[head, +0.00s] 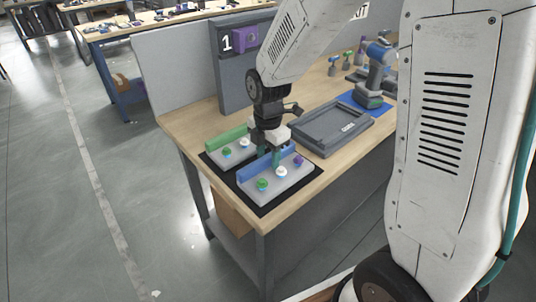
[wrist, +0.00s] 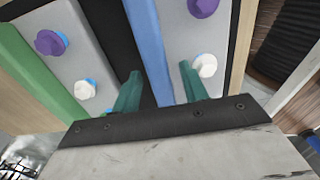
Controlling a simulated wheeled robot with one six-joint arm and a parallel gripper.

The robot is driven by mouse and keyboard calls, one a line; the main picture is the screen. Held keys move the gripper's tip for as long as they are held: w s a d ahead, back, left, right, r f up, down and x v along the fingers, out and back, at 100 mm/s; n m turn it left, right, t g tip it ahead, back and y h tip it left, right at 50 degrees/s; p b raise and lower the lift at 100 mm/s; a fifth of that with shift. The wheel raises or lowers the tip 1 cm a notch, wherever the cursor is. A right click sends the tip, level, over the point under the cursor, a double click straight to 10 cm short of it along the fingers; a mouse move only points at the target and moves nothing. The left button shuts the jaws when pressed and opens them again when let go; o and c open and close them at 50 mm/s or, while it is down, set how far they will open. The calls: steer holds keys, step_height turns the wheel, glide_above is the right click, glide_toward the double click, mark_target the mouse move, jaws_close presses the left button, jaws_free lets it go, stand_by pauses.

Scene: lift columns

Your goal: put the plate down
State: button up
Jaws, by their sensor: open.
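A grey plate with an upright blue edge (head: 250,172) lies flat on a black mat (head: 263,211) at the table's near corner. It carries a green, a white and a purple knob. In the wrist view its blue edge (wrist: 147,42) runs between my fingers. A second grey plate with a green edge (head: 226,138) lies beside it, to the left, on the same mat. My gripper (head: 275,154) is open at the blue edge, one finger on each side. The wrist view shows both teal fingers of my gripper (wrist: 160,76) apart; contact with the edge cannot be told.
A dark grey tray (head: 318,143) lies right behind the plates. A drill (head: 374,70) stands on a blue mat farther back. A grey panel marked 1 (head: 230,75) rises behind the plates. Floor is clear to the left.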

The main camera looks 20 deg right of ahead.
step_height(320, 180, up, 12)
steer(key=s+d+r+m, duration=0.2)
steer(key=s+m, duration=0.8)
steer(key=s, duration=0.2)
steer(key=s+d+r+m+t, duration=0.1)
steer(key=s+r+m, duration=0.2)
steer(key=s+m, duration=0.8)
steer(key=shift+s+d+r+m, duration=0.3)
steer(key=shift+s+d+r, duration=0.1)
steer(key=shift+s, duration=0.2)
